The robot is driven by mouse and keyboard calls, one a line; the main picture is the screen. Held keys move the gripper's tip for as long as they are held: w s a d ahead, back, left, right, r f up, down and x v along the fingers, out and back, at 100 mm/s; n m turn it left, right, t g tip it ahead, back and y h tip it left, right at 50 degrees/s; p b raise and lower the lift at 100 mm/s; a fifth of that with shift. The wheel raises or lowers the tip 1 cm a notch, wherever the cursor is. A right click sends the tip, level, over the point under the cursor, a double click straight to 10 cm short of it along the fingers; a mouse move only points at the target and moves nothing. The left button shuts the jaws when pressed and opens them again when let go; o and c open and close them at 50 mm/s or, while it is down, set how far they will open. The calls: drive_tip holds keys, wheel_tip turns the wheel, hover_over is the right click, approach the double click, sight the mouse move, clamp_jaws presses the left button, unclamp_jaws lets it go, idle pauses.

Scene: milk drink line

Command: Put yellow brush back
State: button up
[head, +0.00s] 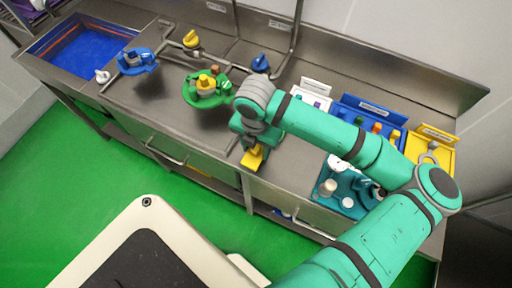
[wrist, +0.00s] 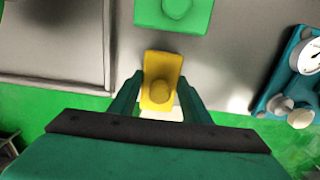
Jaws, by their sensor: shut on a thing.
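The yellow brush (wrist: 162,72) is between the two teal fingers of my gripper (wrist: 158,92) in the wrist view. It has a flat yellow body with a round knob. In the head view the yellow brush (head: 252,158) sticks out below my gripper (head: 249,146), over the front edge of the steel counter. My gripper is shut on it. A yellow tray (head: 446,157) with an upright yellow sign stands at the right end of the counter, partly hidden by my arm.
A blue tray (head: 349,112) and a white tray hold small items at the back right. A teal tray (head: 355,210) with a gauge and white parts lies near the front right. A green round piece (head: 193,101) and a blue fitting (head: 137,62) are left of my gripper. A blue-lined sink (head: 75,47) is far left.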

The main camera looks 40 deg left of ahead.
drive_tip(key=shift+f, duration=0.15)
drive_tip(key=o, duration=1)
drive_tip(key=shift+w, duration=0.1)
drive_tip(key=r, duration=1.2)
drive_tip(key=shift+s+r, duration=0.15)
drive_tip(key=shift+s, duration=0.1)
